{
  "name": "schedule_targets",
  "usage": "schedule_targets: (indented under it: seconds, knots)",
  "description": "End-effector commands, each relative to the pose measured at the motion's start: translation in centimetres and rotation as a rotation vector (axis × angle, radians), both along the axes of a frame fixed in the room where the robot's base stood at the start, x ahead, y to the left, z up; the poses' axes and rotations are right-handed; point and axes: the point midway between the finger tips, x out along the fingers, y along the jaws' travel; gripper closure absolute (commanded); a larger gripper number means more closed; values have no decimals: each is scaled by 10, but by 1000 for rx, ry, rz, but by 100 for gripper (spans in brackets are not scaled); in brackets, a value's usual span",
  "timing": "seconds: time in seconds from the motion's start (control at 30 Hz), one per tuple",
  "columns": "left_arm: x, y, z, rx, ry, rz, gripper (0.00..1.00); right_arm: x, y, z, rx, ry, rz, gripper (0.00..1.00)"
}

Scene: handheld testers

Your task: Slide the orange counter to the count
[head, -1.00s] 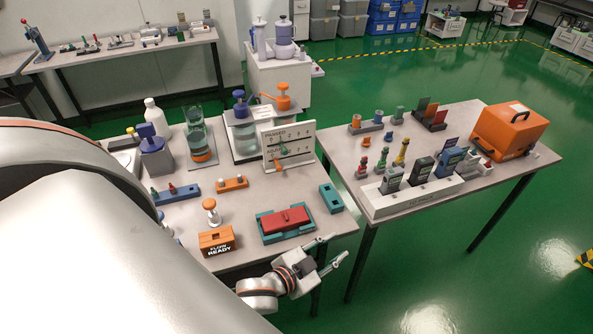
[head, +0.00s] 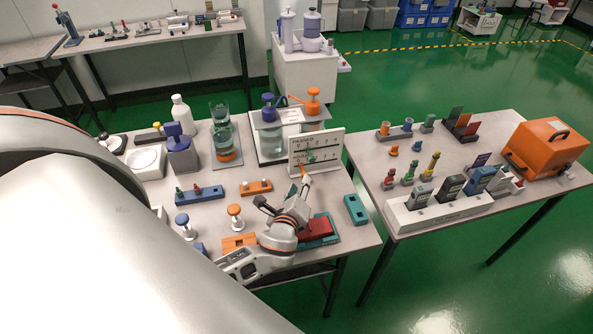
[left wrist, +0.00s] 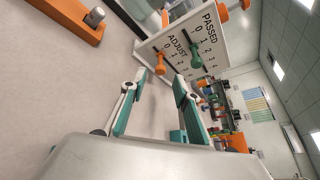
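A white upright board (head: 330,141) stands at the table's back right edge. In the left wrist view its rows (left wrist: 225,55) read PASSED and ADJUST, each numbered from 0. The orange counter (left wrist: 160,66) sticks out from the ADJUST row; it also shows in the head view (head: 303,171). The green counter (left wrist: 195,58) sits on the PASSED row. I cannot tell the exact number at either counter. My left gripper (head: 282,192) is open and empty, in front of the board. Its spread fingers (left wrist: 158,84) point towards the orange counter, apart from it. My right gripper is not in view.
A red block in a teal tray (head: 333,236) lies beside my gripper, partly hidden by it. An orange-topped plunger (head: 234,210) and an orange bar (head: 257,186) stand to the left. A teal block (head: 355,209) lies right. Glass vessels (head: 270,140) stand behind.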

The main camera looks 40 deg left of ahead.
Motion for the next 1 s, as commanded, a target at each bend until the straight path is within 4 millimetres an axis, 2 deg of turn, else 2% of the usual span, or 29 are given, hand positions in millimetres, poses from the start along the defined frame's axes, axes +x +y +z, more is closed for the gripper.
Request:
schedule_targets:
  seconds: [0.43, 0.6, 0.87, 0.9, 1.0]
  knots:
    - [55, 24, -16, -2, -1, 1, 69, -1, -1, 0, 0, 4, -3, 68]
    - [64, 28, -19, -4, -1, 0, 69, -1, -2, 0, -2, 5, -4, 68]
    - [65, 28, -20, -5, -1, 1, 69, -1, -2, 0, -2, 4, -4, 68]
    - [65, 28, -20, -5, -1, 1, 74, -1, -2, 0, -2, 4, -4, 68]
    - [65, 28, -20, -5, -1, 0, 100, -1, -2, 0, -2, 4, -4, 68]
